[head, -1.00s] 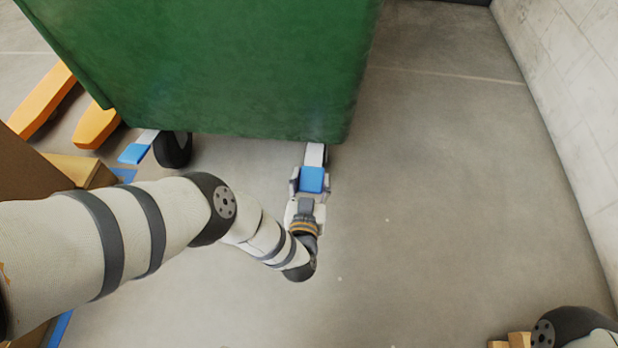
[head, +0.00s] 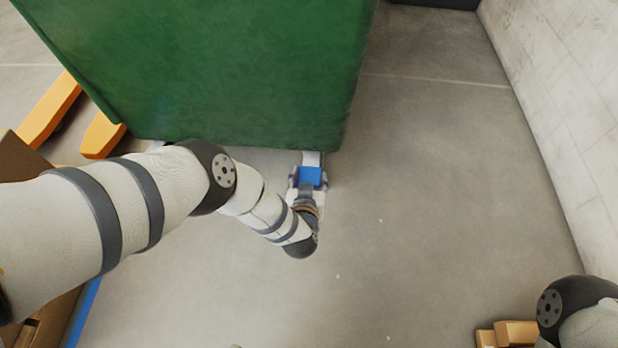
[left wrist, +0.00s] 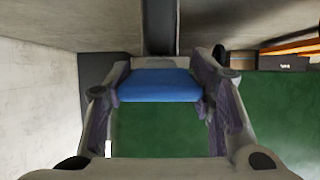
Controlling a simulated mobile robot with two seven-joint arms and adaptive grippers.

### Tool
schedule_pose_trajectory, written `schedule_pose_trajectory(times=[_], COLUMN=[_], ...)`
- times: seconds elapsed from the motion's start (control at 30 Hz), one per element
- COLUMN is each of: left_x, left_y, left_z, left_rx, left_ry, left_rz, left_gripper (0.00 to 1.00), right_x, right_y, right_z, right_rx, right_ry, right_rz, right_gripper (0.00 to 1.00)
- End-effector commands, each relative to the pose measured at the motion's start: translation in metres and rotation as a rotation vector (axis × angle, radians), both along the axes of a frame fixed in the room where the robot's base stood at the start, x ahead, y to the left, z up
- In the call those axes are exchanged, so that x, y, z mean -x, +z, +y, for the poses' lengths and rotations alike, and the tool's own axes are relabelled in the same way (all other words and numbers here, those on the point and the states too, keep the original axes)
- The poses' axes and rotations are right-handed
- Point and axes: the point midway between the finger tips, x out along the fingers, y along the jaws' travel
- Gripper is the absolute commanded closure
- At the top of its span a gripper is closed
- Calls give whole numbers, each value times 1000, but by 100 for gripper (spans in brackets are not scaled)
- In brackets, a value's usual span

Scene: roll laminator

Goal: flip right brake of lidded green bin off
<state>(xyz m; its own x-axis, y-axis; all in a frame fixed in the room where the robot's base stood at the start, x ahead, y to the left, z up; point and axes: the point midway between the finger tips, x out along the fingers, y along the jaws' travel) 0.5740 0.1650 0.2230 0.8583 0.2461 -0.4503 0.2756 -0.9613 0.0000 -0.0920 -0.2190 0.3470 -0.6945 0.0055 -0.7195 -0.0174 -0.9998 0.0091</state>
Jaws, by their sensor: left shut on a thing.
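The green bin (head: 220,75) stands at the upper middle of the head view; its lid is not in sight. Its right brake is a blue pedal (head: 311,176) at the bin's lower right corner. My left gripper (head: 308,182) is at this pedal, shut on it, with a finger on each side. In the left wrist view the blue pedal (left wrist: 160,86) lies between the two fingers, with the green bin (left wrist: 165,142) behind. The bin's left wheel and brake are hidden behind my left arm. My right gripper is out of view.
Orange forks (head: 48,112) lie at the left beside the bin. A brown box (head: 22,160) stands at the left edge. A pale wall (head: 560,110) runs along the right. The floor between the bin and wall is clear.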

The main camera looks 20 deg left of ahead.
Motion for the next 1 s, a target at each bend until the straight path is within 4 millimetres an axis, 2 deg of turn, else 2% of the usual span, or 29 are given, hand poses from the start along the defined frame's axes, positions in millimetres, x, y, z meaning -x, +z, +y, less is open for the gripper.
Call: schedule_pose_trajectory(times=[0.13,0.17,0.2,0.23,0.53,0.63,0.77,1.0], left_x=[-5,-5,-5,-4,-2,5,27,80], left_y=[6,6,6,5,3,6,18,46], left_z=[1,1,1,1,0,-2,-8,-23], left_rx=[-6,-6,-6,-6,-3,-1,-2,-2], left_ry=[2,2,2,2,1,0,-1,-1], left_rz=[-17,-18,-17,-16,-9,-6,-6,-8], left_gripper=[100,44,35,30,30,30,30,30], right_x=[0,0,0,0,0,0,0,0], right_y=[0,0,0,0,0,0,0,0], right_z=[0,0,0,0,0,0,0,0], right_rx=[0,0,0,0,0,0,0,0], right_ry=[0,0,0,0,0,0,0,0], right_rz=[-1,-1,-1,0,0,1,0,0], right_gripper=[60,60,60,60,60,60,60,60])
